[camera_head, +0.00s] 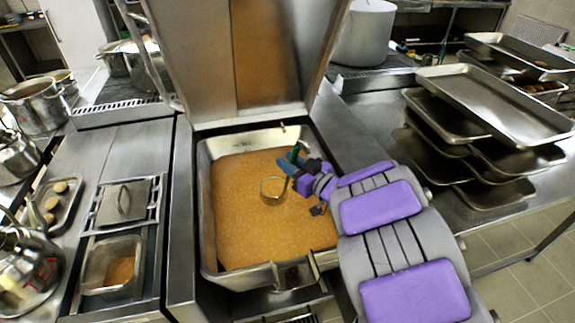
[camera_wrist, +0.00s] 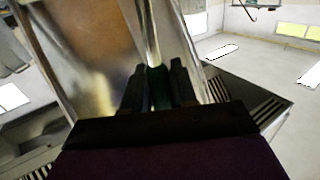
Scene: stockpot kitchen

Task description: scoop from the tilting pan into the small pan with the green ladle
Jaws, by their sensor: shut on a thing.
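The tilting pan (camera_head: 206,215) stands open in the middle of the head view, filled with orange-brown food (camera_head: 250,225). My gripper (camera_head: 292,160) is over the pan's right side, shut on the handle of the green ladle (camera_head: 296,150). The ladle's round bowl (camera_head: 273,188) is at the food's surface; I cannot tell how deep it sits. In the wrist view the green handle (camera_wrist: 158,88) stands between the two dark fingers. The small pan (camera_head: 110,262) is on the counter left of the tilting pan, with some orange-brown food in it.
The raised lid (camera_head: 215,60) stands behind the tilting pan. A lidded insert (camera_head: 124,202) lies behind the small pan. Kettles (camera_head: 25,265), pots (camera_head: 35,105) and a tray of buns (camera_head: 58,205) crowd the left. Stacked trays (camera_head: 490,95) fill the right counter.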

